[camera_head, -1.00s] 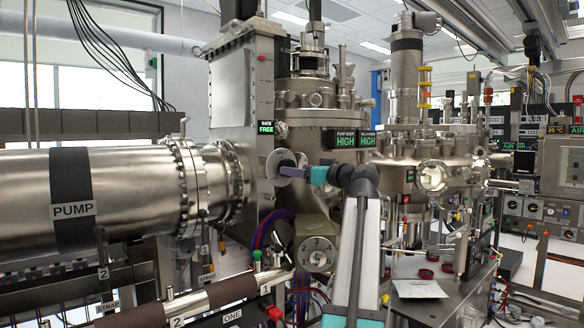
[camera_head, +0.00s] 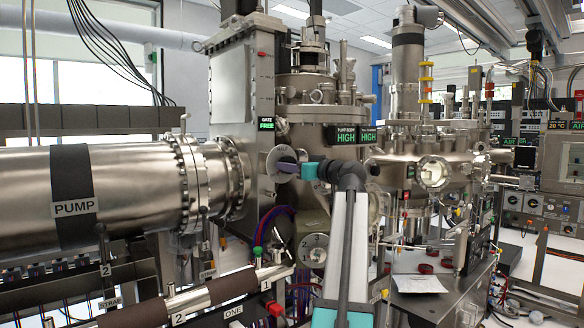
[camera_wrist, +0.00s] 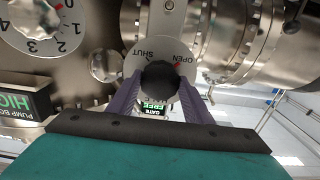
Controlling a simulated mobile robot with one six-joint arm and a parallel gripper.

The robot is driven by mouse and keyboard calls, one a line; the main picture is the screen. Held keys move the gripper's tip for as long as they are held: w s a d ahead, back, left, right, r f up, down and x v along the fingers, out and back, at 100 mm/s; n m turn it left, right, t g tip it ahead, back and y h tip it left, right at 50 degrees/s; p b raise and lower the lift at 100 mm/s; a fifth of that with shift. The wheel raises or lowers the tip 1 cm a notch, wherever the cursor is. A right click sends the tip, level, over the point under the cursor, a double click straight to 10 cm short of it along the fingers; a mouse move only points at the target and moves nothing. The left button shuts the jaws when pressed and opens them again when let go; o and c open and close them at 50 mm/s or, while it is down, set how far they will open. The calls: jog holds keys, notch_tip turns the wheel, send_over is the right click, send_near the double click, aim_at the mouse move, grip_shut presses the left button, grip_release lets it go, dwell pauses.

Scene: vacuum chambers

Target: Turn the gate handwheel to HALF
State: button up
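The gate handwheel is a black knob (camera_wrist: 160,78) on a round pale plate (camera_wrist: 151,50) marked SHUT and OPEN in the wrist view. A red mark sits beside OPEN. In the head view the plate (camera_head: 281,152) shows a partly readable label at its top. My gripper (camera_wrist: 160,88) has its purple fingers on both sides of the knob, apparently touching it. In the head view my gripper (camera_head: 286,167) reaches the plate from the right and covers most of the knob. The gate display (camera_head: 266,124) reads FREE.
A numbered dial (camera_head: 314,250) is below the plate; it also shows at upper left in the wrist view (camera_wrist: 42,25). A display reading HIGH (camera_head: 346,137) is above my arm. The large PUMP cylinder (camera_head: 110,195) fills the left. Red and blue hoses (camera_head: 268,228) hang below the plate.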

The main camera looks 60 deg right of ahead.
jog(key=shift+m, duration=0.4)
jog(key=shift+m+p, duration=5.55)
jog(key=shift+m, duration=7.55)
jog(key=o, duration=1.1)
jog(key=shift+c, duration=0.2)
